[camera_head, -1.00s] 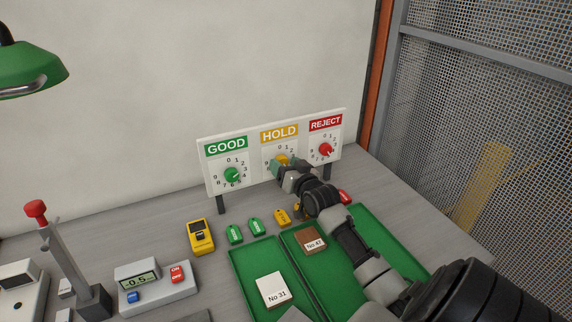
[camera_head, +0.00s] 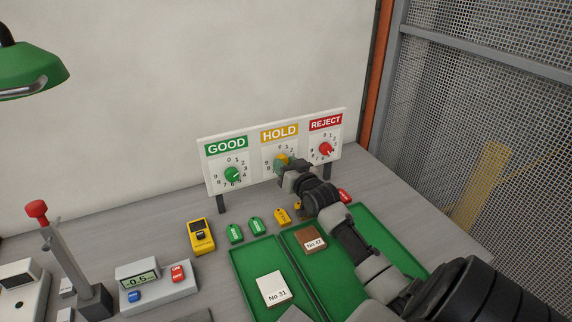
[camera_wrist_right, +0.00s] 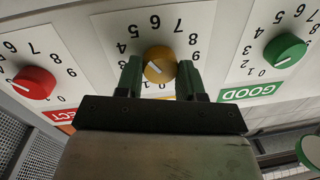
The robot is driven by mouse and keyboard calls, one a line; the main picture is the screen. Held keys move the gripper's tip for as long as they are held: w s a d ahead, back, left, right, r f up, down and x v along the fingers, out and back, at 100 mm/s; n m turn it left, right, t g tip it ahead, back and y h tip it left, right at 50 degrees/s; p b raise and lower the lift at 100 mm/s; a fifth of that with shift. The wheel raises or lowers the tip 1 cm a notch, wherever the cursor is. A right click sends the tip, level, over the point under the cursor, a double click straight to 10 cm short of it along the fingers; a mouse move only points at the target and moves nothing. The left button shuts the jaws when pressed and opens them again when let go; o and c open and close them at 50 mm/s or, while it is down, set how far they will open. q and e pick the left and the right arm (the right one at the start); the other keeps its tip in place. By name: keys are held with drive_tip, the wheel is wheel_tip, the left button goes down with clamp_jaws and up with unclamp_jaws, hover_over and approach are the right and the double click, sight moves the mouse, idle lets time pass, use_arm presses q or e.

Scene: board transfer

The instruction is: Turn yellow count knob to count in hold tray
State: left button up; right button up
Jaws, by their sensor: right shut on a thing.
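The yellow knob (camera_head: 282,158) is on the HOLD dial, the middle dial of the white panel (camera_head: 207,180). It also shows in the right wrist view (camera_wrist_right: 160,62), with a white pointer mark towards the lower left; I cannot tell the exact number. My right gripper (camera_head: 284,165) is shut on the yellow knob, one finger on each side in the right wrist view (camera_wrist_right: 160,80). The middle green tray (camera_head: 322,275), with a yellow tag (camera_head: 282,216) behind it, bears a brown board (camera_head: 310,239) labelled No 42. My arm hides part of the trays. My left gripper is not in view.
The green GOOD knob (camera_head: 232,174) and red REJECT knob (camera_head: 326,149) flank the dial. The left tray (camera_head: 243,268) holds a pale board (camera_head: 273,288), No 31. A yellow device (camera_head: 201,236) and a meter box (camera_head: 155,290) stand left.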

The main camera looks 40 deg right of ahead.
drive_tip(key=shift+a+n+g+h+p, duration=0.1)
drive_tip(key=shift+n+g+h+p, duration=0.4)
drive_tip(key=shift+n, duration=3.05)
drive_tip(key=shift+a+n+g+h+p, duration=0.15)
drive_tip(key=shift+n+p, duration=0.7)
drive_tip(key=shift+n, duration=2.65)
drive_tip(key=shift+d+n+g+h+p, duration=0.15)
drive_tip(key=shift+n+h+p, duration=0.4)
drive_tip(key=shift+n, duration=3)
drive_tip(key=shift+a, duration=0.1)
drive_tip(key=o, duration=0.9)
drive_tip(key=shift+w, duration=0.1)
drive_tip(key=shift+o, duration=0.2)
